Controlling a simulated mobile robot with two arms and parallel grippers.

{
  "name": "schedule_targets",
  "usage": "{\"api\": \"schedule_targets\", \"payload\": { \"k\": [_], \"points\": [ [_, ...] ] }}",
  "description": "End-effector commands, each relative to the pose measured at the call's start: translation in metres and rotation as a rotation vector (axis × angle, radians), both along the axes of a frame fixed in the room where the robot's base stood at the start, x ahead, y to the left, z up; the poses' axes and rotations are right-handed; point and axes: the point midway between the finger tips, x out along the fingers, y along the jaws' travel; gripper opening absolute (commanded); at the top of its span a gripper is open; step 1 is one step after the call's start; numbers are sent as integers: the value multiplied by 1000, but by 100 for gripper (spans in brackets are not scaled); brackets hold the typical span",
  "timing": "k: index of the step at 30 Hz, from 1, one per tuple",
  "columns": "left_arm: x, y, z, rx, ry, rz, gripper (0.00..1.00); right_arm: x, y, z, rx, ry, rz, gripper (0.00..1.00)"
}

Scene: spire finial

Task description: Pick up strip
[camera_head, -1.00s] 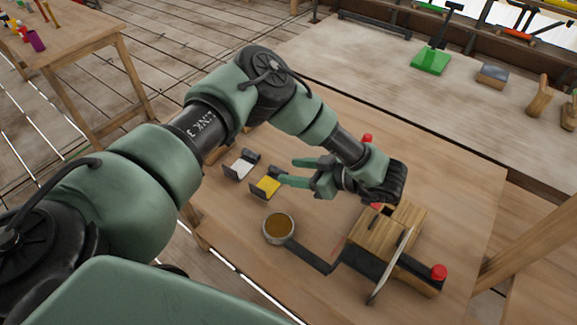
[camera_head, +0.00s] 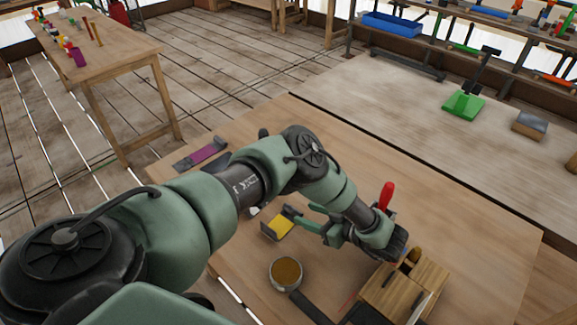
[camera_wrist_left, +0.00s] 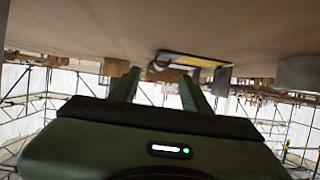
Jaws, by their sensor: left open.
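A yellow strip (camera_head: 281,227) lies in a small grey holder (camera_head: 268,237) on the wooden table. My left gripper (camera_head: 308,216) is open, with its fingers pointing at the holder from the right. In the left wrist view, the yellow edge of the strip (camera_wrist_left: 195,58) and its holder show beyond and between the open fingers (camera_wrist_left: 158,82). Nothing is seen between the fingers, and contact with the strip cannot be told. My right gripper is not in view.
A round tin with brown contents (camera_head: 286,273) stands in front of the holder. A wooden block (camera_head: 408,285) sits to the right. A magenta piece (camera_head: 204,152) lies in a holder behind my arm. A red-handled tool (camera_head: 386,196) stands beyond my wrist.

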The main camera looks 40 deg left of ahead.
Motion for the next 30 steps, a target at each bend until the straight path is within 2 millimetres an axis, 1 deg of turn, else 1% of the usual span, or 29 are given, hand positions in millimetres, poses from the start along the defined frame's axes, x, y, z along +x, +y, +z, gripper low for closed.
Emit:
{"api": "schedule_targets", "payload": {
  "k": [2,6,10,13,19,20,21,23,24,25,30],
  "points": [
    [0,7,-2,1,1,2,47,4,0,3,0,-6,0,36],
    [-1,27,-8,2,0,3,47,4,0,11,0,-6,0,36],
    [0,41,-16,1,2,1,47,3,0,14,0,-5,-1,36],
    [0,47,-19,1,0,1,47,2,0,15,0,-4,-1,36],
    [0,47,-20,0,0,0,47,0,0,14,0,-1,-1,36],
    [0,47,-20,0,0,0,42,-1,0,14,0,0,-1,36],
    [0,47,-20,0,0,0,31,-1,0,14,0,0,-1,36],
    [0,47,-20,0,0,0,14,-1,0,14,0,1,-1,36],
    [0,46,-19,0,0,0,3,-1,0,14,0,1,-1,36],
    [0,46,-19,0,0,0,0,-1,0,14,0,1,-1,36],
    [0,46,-19,0,0,0,0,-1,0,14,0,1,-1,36]
  ]
}}
